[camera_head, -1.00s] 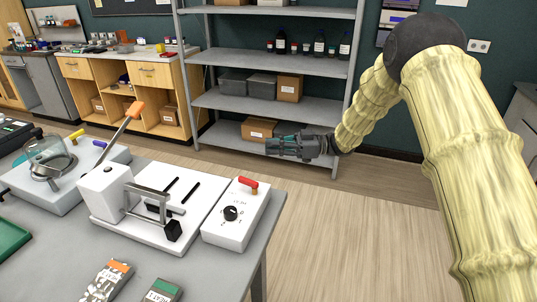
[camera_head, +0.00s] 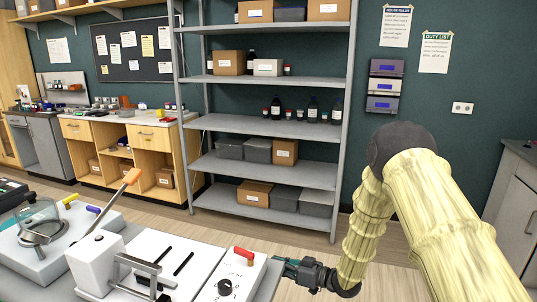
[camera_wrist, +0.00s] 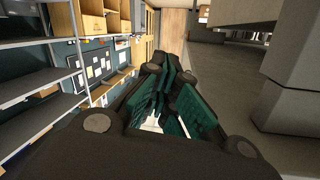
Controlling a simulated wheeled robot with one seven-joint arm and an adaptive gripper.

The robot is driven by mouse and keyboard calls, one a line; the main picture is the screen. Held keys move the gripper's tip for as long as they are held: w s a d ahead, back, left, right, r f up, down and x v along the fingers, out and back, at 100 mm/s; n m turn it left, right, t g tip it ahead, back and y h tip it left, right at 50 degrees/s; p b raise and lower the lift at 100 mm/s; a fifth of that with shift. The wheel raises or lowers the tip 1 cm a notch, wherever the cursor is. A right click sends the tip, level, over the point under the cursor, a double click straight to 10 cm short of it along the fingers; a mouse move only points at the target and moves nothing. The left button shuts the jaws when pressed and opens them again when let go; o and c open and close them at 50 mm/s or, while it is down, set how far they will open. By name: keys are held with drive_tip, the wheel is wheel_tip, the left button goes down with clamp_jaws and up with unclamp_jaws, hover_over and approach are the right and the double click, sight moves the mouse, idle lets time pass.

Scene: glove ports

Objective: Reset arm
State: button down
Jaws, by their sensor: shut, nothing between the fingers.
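My arm, pale yellow and ribbed, comes in from the right side of the head view and bends down at a dark joint. My gripper (camera_head: 300,272) is dark with teal parts and points left, just beyond the right edge of the grey table. In the wrist view my gripper (camera_wrist: 172,100) is shut, with nothing held between its fingers. It appears clear of the table and the devices on it.
A white box with a red handle and black knob (camera_head: 229,284) is nearest my gripper on the table. Beside it stand a white lever device (camera_head: 97,262) and a clear-domed device (camera_head: 40,238). Grey shelving (camera_head: 270,128) stands behind. Open floor (camera_head: 385,285) lies to the right.

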drive_tip(key=s+d+f+m+h, duration=0.4)
drive_tip(key=s+d+f+h, duration=0.1)
drive_tip(key=s+f, duration=0.55)
drive_tip(key=s+d+f+m+h, duration=0.3)
drive_tip(key=s+d+f+h, duration=0.25)
drive_tip(key=s+f, duration=0.5)
drive_tip(key=s+d+f+m+g+h, duration=0.1)
drive_tip(key=s+d+g, duration=0.1)
drive_tip(key=s, duration=0.7)
drive_tip(key=s+d+f+m+g+h, duration=0.1)
drive_tip(key=s+d+g, duration=0.2)
drive_tip(key=s, duration=0.7)
drive_tip(key=s+d+f+m+g+h, duration=0.1)
drive_tip(key=s+d+g+h, duration=0.1)
drive_tip(key=s, duration=0.8)
drive_tip(key=shift+d+f+g, duration=0.4)
drive_tip(key=shift+d, duration=0.45)
